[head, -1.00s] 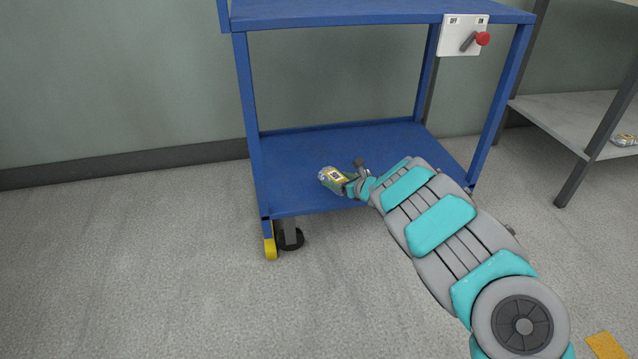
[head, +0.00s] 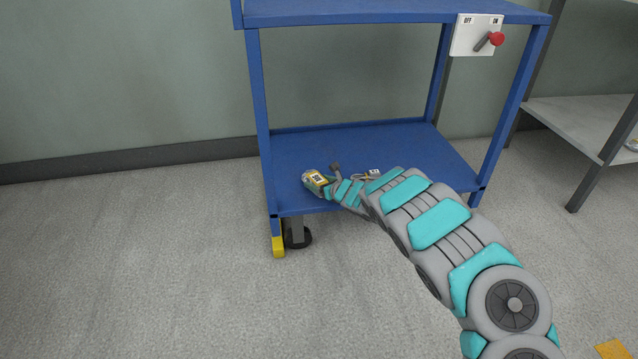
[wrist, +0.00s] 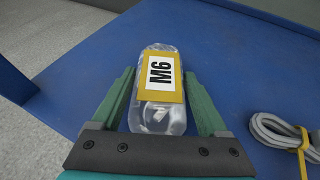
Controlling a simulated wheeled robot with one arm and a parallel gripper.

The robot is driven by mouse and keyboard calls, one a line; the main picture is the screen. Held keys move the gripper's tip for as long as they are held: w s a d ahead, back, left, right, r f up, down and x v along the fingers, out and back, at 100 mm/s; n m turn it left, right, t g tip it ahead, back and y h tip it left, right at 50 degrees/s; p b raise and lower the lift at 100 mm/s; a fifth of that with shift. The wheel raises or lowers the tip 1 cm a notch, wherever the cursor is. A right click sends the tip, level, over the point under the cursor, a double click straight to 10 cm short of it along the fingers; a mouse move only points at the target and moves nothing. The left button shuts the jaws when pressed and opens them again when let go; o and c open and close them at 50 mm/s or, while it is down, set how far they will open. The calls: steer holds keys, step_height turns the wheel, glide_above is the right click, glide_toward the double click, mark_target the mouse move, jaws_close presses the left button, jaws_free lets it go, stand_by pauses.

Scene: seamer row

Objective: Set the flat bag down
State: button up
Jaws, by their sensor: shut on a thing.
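The flat bag is clear plastic with a yellow label reading M6; it shows in the wrist view (wrist: 163,116) and, small, in the head view (head: 313,179). My gripper (wrist: 160,78) is shut on the bag, one green finger along each side. In the head view my gripper (head: 328,187) reaches in low over the left front part of the blue cart's lower shelf (head: 350,145). The bag is over or on this shelf; I cannot tell whether it touches the surface.
A tied grey cable bundle (wrist: 278,131) lies on the shelf to the right of my gripper, also in the head view (head: 368,175). The cart's front left post (head: 262,110) stands close to the bag. The shelf behind is bare. A switch plate (head: 474,36) sits at the upper right.

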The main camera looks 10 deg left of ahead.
steer(key=shift+f, duration=0.1)
steer(key=o, duration=1.4)
steer(key=shift+r, duration=0.2)
steer(key=shift+s+d, duration=0.3)
steer(key=shift+s, duration=0.15)
steer(key=v, duration=1.1)
steer(key=shift+w+d+r, duration=0.1)
steer(key=shift+w, duration=0.05)
